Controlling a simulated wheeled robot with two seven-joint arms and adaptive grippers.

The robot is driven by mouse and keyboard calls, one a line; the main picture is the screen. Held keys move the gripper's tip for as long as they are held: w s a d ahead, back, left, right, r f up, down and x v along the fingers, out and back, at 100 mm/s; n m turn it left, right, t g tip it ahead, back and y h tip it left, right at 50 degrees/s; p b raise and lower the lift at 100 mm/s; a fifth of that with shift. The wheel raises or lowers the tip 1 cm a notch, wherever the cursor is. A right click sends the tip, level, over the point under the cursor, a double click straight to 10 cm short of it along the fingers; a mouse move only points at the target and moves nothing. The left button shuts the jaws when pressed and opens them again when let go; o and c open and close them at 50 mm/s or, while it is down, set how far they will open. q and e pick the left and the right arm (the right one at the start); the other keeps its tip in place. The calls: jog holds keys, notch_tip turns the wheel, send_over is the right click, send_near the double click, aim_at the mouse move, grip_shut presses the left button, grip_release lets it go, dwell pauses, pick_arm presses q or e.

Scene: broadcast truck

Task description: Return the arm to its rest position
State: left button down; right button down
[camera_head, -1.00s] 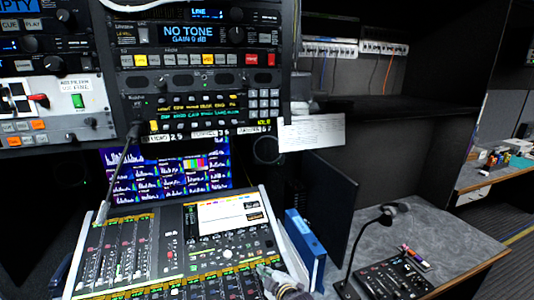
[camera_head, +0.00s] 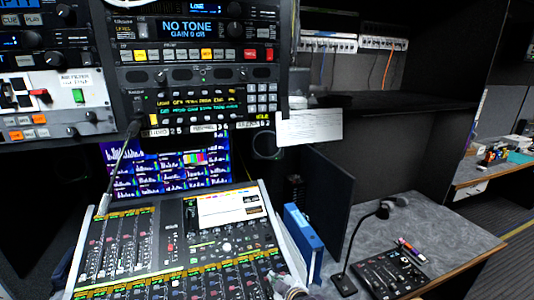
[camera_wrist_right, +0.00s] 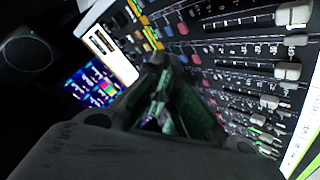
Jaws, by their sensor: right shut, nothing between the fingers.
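My right gripper (camera_head: 283,283) shows at the bottom edge of the head view, over the lower right corner of the mixing console (camera_head: 168,240). It is shut and empty. In the right wrist view, my right gripper (camera_wrist_right: 160,98) fills the lower middle, with the console's faders and buttons (camera_wrist_right: 255,75) beyond it. I cannot tell from these views whether the fingers touch the console. Most of the right arm is hidden below the frame. My left gripper is not in view.
A rack of audio gear (camera_head: 200,60) stands above the console. A gooseneck microphone (camera_head: 122,165) leans over its left side. A blue binder (camera_head: 303,240) stands right of the console.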

jog(key=s+d+m+g+h, duration=0.2)
jog(key=s+d+m+g, duration=0.3)
jog(key=s+d, duration=0.65)
jog(key=s+d+m+g+h, duration=0.25)
jog(key=s+d+m, duration=0.45)
jog(key=s, duration=0.8)
notch_tip(320, 180, down, 34)
jog(key=s+n+b, duration=0.1)
jog(key=s+b, duration=0.1)
jog(key=s, duration=0.1)
jog(key=s+d+f+g+b, duration=0.1)
jog(key=s+d+f, duration=0.1)
jog(key=s+f, duration=0.9)
jog(key=s+d+f+g+b, duration=0.1)
jog(key=s+d+f, duration=0.1)
jog(key=s+f, duration=0.9)
jog(key=shift+d+f, duration=0.3)
jog(key=shift+d, duration=0.05)
jog(key=shift+s+h, duration=0.1)
jog(key=shift+h, duration=0.15)
